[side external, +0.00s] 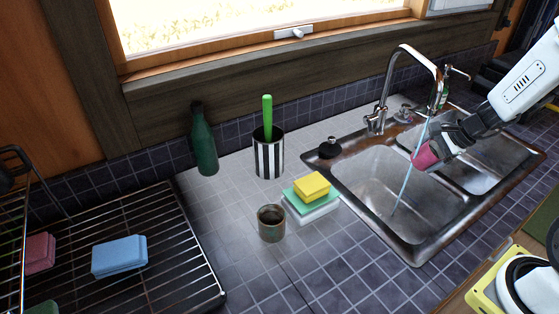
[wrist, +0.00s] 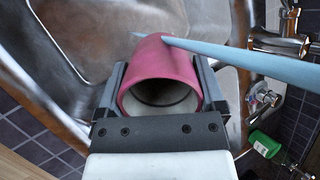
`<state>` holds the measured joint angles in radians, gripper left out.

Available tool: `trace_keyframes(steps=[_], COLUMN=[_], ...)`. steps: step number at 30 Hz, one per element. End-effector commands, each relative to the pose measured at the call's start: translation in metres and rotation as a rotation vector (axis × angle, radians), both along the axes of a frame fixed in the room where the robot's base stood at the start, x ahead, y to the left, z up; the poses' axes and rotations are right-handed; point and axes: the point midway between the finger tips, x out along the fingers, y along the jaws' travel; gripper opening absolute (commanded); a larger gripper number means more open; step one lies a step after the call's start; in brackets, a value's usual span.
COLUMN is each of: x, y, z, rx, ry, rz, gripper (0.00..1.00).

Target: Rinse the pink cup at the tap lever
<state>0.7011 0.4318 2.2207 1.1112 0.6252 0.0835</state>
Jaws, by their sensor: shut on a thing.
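The pink cup (side external: 425,157) is held over the left sink basin, tilted on its side. My gripper (side external: 441,150) is shut on it. In the wrist view the fingers of my gripper (wrist: 160,100) flank the pink cup (wrist: 160,62), and its pale open mouth faces the camera. The chrome tap (side external: 436,72) is running. Its water stream (side external: 407,180) falls past the cup into the basin. In the wrist view the stream (wrist: 240,62) meets or passes the cup's far end; I cannot tell if water enters it. The tap lever (side external: 375,121) is at the tap's base.
The double sink (side external: 345,190) lies under the cup. Left on the counter are a brown cup (side external: 271,223), stacked sponges (side external: 311,188), a striped holder (side external: 268,158) and a green bottle (side external: 204,145). A drying rack (side external: 150,205) with a blue sponge (side external: 119,256) stands far left.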

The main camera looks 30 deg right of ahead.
Motion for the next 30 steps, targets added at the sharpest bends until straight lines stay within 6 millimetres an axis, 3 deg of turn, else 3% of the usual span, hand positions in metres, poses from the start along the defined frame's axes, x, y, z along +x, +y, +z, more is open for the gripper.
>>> trace_keyframes(steps=[30], x=[0.004], y=[0.012], z=[0.000], rx=[0.000], ry=[-0.001], rz=[0.000], gripper=[0.23])
